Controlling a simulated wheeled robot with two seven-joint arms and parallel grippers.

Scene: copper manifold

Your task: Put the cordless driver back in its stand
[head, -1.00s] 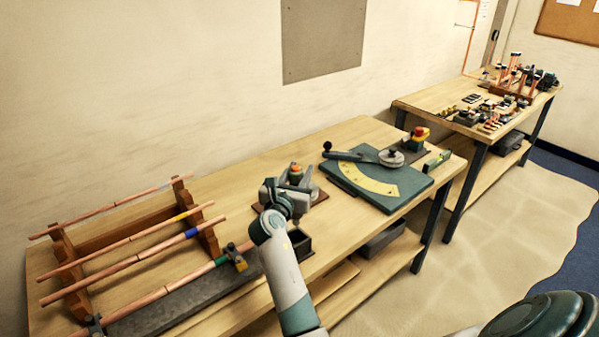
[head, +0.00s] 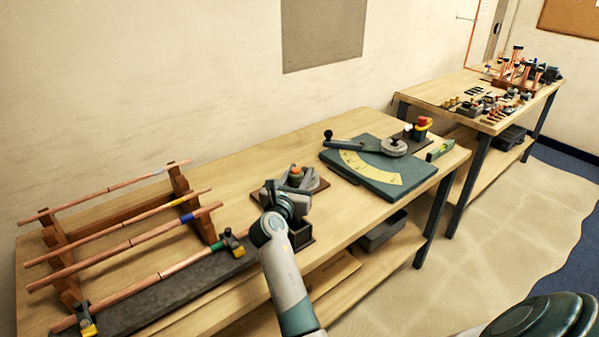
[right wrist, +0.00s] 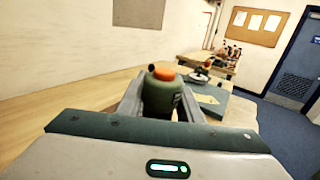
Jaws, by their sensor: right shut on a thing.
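The cordless driver shows in the right wrist view as a dark green rounded body with an orange top (right wrist: 160,90), upright between the fingers. My right gripper (right wrist: 160,108) is shut on it. In the head view the right gripper (head: 292,186) is over the near bench, with the driver's orange top (head: 296,171) between its fingers. A brown base (head: 318,185) shows around and under the gripper; it may be part of the stand. The gripper and arm hide the driver's lower part, so I cannot tell if it touches the base. My left gripper is not in view.
A rack with copper tubes (head: 130,240) fills the bench's left. A dark open box (head: 302,238) sits at the front edge beside my forearm. A green bending plate (head: 395,180) with a lever lies right. A second bench (head: 480,85) with fittings stands beyond.

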